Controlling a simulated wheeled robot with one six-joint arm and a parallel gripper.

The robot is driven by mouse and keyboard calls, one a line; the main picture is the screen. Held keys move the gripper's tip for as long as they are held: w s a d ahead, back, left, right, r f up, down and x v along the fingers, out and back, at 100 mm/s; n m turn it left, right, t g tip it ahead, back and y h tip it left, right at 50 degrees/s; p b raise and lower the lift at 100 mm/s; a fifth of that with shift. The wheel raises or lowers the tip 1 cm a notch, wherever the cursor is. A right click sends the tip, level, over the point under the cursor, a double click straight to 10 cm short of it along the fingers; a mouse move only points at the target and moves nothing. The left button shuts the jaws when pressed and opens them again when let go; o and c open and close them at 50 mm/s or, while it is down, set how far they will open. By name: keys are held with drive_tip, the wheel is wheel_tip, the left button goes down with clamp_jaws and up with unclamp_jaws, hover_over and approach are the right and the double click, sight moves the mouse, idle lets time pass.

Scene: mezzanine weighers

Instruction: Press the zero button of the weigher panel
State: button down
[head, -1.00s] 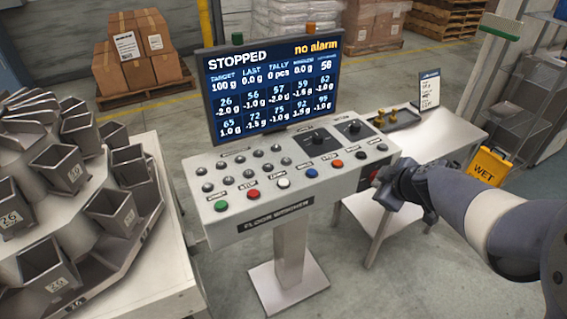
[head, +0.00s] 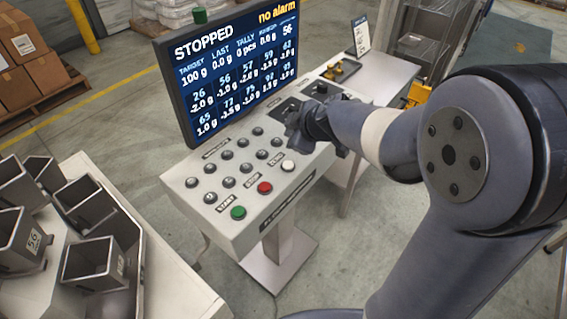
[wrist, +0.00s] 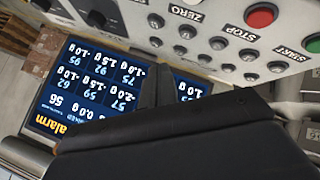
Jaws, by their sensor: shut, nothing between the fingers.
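The weigher panel (head: 240,215) is a pale console with small dark knobs and coloured buttons. The white button (head: 288,166) sits right of the red stop button (head: 265,188) and the green start button (head: 238,212). In the wrist view the ZERO label (wrist: 185,13) reads upside down near the top edge, and the red stop button (wrist: 262,15) is to its right; the white button is not clearly seen there. My gripper (head: 296,138) is shut and empty, over the console's middle, just beyond the white button; whether it touches the panel is unclear. Its fingers (wrist: 170,85) cover part of the screen in the wrist view.
The screen (head: 235,75) behind the panel reads STOPPED and no alarm. A weigher with several grey buckets (head: 95,260) stands at lower left. A side table (head: 375,80) with a tray and brass weights stands beyond the console. Floor between is clear.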

drive_tip(key=b, duration=0.5)
hover_over(291, 167)
wheel_tip(291, 167, down, 7)
drive_tip(key=shift+f, duration=0.1)
drive_tip(key=shift+f+b, duration=0.85)
drive_tip(key=shift+b, duration=0.5)
drive_tip(key=shift+f+b, duration=0.85)
drive_tip(key=shift+b, duration=0.6)
idle(1.3)
drive_tip(key=shift+r, duration=0.15)
drive_tip(key=shift+r+p, duration=0.4)
drive_tip(key=shift+r, duration=0.35)
drive_tip(key=shift+r+p, duration=1.5)
drive_tip(key=shift+r, duration=1)
